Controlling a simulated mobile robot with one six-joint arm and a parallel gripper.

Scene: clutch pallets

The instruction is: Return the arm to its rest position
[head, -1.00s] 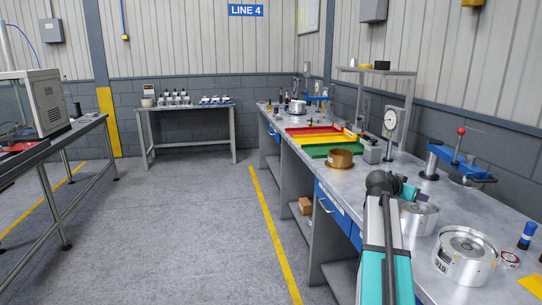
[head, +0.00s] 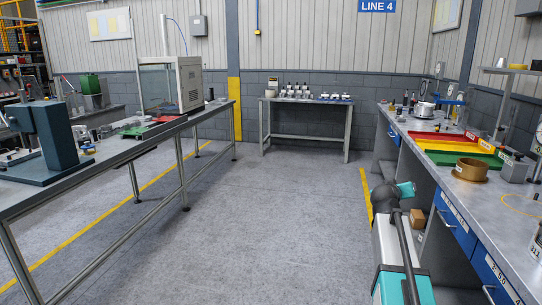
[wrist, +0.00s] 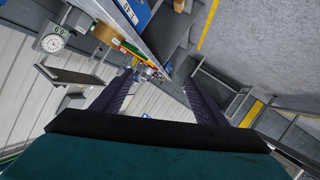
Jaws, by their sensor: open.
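My teal and grey arm (head: 400,270) rises from the lower edge of the head view, right of centre, in front of the right bench. Its dark joint and a small teal part show at its upper end, and the fingers cannot be made out there. In the wrist view my gripper (wrist: 160,78) has its two dark fingers apart, with nothing held between them. The wrist picture is tilted, with the bench and floor seen at a slant beyond the fingers.
The right bench (head: 450,143) carries red, yellow and green trays (head: 462,158) and a brass ring (head: 471,169). A left bench (head: 110,160) holds a blue-grey press (head: 48,140). A back table (head: 305,102) stands by the wall. Grey floor (head: 250,210) between them is clear.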

